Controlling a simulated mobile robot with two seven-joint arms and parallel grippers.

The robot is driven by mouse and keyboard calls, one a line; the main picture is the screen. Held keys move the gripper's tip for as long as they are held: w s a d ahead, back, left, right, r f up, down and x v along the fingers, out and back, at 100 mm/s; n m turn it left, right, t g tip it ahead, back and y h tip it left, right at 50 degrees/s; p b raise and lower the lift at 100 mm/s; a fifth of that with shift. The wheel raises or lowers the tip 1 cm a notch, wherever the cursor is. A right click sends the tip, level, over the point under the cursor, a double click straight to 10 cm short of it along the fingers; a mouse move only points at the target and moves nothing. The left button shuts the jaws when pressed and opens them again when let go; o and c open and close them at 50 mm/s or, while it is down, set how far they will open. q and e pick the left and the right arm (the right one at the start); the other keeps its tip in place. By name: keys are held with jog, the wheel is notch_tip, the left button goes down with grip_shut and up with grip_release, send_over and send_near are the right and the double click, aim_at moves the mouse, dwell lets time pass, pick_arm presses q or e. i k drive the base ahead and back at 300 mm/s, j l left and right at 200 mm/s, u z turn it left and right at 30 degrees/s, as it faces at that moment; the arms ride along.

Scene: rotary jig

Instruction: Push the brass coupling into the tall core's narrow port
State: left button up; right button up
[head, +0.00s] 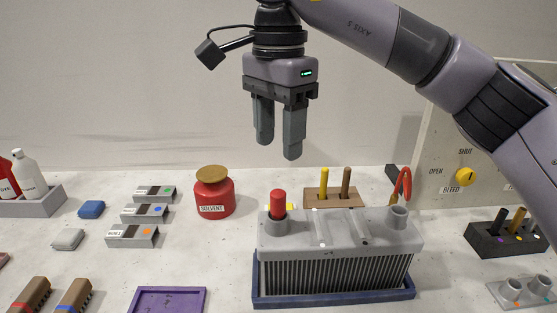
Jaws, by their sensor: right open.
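A grey finned core (335,274) stands in a blue tray (335,301) at the lower middle. Its left port (274,224) has a red cap or plug (278,203) standing in it. Its right port (398,216) is a grey collar that looks uncovered. Which port is the narrow one I cannot tell. I cannot pick out a brass coupling for certain. My right gripper (278,149) hangs fingers down, open and empty, above and behind the core's left end, touching nothing. My left gripper is not in view.
A red solvent jar (214,194) stands left of the core. A wooden tool block (334,197) and a red-handled tool (403,186) stand behind it. Several labelled grey blocks (133,236) lie left; a purple tray (168,301) is in front. A dark rack (503,240) stands right.

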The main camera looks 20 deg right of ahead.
aim_at(294, 262)
jog(key=k, duration=1)
